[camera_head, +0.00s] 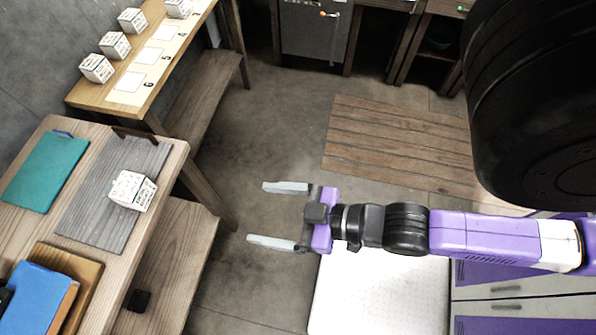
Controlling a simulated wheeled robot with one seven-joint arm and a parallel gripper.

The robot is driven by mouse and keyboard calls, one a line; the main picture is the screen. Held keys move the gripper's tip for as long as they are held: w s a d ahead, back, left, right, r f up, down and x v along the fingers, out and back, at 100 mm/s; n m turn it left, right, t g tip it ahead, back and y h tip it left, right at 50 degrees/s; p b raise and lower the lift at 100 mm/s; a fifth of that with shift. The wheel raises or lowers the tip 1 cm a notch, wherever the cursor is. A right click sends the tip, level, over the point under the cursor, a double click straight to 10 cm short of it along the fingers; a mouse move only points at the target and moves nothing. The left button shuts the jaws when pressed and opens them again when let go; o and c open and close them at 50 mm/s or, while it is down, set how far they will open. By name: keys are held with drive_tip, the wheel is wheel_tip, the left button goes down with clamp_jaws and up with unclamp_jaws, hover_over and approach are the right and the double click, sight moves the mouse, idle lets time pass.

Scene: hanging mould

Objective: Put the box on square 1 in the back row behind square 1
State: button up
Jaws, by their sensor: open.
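My gripper (276,215) is open and empty, over the floor, its two grey fingers pointing left. The far table at upper left bears a pale strip (112,99) of white squares with small numbers, which look like 6, 5 and 4 from near to far. A white printed box (178,8) stands in line with these squares, cut by the top edge; its square's number does not show. Three more white boxes, (97,67), (115,45) and (132,20), stand in a row behind the squares, toward the wall. No square marked 1 can be made out.
A bench (203,95) fronts the far table. A slatted wooden mat (395,140) lies on the floor.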

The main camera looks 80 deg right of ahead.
drive_tip(key=shift+o, duration=0.4)
drive_tip(key=s+r, duration=0.5)
drive_tip(key=s, duration=0.1)
drive_tip(key=shift+r, duration=0.35)
drive_tip(key=shift+a, duration=0.1)
